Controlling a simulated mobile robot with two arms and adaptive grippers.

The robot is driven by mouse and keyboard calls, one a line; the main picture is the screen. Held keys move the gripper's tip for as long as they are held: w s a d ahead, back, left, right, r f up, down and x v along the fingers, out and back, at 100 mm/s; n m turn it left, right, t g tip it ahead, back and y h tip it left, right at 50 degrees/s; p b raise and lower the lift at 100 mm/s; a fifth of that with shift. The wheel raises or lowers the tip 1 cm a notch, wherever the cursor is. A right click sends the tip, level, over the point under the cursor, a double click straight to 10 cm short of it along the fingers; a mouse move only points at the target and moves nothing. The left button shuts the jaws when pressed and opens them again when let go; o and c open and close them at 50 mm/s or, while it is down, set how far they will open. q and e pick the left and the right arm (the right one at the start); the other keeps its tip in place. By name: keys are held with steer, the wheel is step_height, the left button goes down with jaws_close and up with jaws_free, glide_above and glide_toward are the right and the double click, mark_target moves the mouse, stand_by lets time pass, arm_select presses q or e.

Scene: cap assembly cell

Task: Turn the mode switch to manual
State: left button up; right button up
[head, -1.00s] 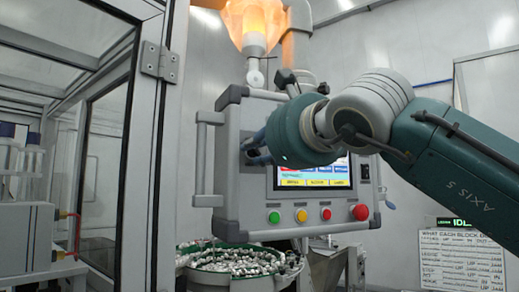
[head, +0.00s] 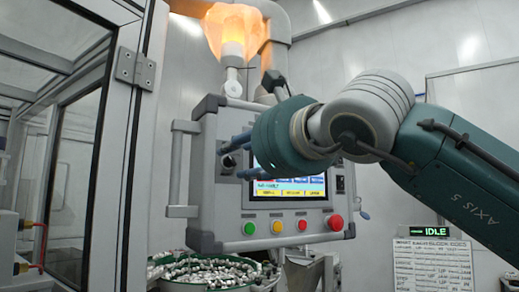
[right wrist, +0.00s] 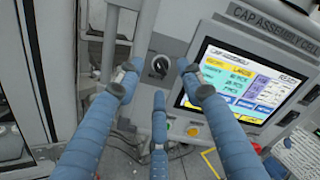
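The mode switch is a round dark knob on the left part of the grey control panel's front. It shows clearly in the right wrist view (right wrist: 160,66) and small in the head view (head: 229,161). My right gripper (head: 236,159) has three blue fingers pointing at the panel around the knob. In the right wrist view the fingers of the gripper (right wrist: 159,88) are spread, with the knob beyond and between the upper two. I see no finger closed on it; how near the tips are is hard to tell. My left gripper is not in view.
The control panel (head: 210,215) has a lit touchscreen (head: 290,187), partly hidden by my right arm, and green, yellow and red buttons below. A glass-doored frame (head: 140,150) stands left. A bowl of metal parts (head: 215,272) is below. A green sign (head: 432,232) reads IDLE.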

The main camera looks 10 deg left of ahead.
steer(key=v, duration=0.9)
steer(key=shift+w, duration=0.1)
